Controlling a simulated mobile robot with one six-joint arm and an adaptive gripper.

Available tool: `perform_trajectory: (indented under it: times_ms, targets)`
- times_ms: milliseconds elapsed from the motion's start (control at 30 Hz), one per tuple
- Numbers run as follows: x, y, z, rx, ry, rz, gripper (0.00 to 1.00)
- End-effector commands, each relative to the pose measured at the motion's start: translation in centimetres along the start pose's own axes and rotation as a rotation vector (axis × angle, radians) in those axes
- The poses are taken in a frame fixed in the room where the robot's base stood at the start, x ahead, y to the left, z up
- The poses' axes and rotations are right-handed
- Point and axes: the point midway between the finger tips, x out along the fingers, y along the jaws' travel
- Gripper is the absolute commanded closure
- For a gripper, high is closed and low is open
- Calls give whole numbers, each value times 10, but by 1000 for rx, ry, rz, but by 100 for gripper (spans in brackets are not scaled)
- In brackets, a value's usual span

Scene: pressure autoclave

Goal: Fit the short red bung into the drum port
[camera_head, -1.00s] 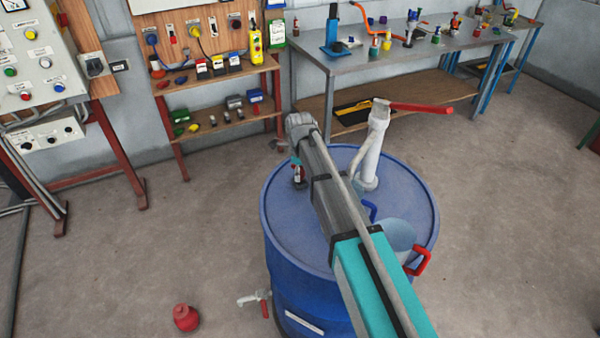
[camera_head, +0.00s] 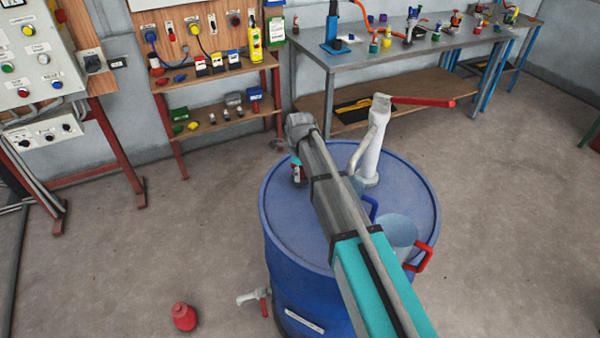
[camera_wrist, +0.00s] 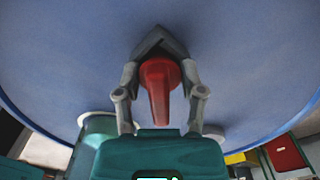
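The blue drum (camera_head: 275,225) stands upright below my arm, and its lid fills the upper part of the wrist view (camera_wrist: 70,60). My gripper (camera_head: 298,178) is over the left part of the lid, mostly hidden behind my arm. In the wrist view my gripper (camera_wrist: 160,45) has its fingers closed around a red tapered piece, which looks like the short red bung (camera_wrist: 160,80). Its narrow end points toward the palm. The drum port cannot be made out; my gripper and the bung may cover it. I cannot tell whether the bung touches the lid.
A white pump with a red lever (camera_head: 372,150) rises from the lid. A pale jug with a red handle (camera_head: 400,235) stands on the lid at right.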

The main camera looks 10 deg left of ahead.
Motion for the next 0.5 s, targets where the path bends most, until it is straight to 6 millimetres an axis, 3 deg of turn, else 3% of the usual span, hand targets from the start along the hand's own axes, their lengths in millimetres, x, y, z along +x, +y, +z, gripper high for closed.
perform_trajectory:
  times_ms: [33, 200, 500]
  targets:
    - [0, 0, 0, 0, 0, 0, 40]
    - [0, 0, 0, 0, 0, 0, 9]
    - [0, 0, 0, 0, 0, 0, 9]
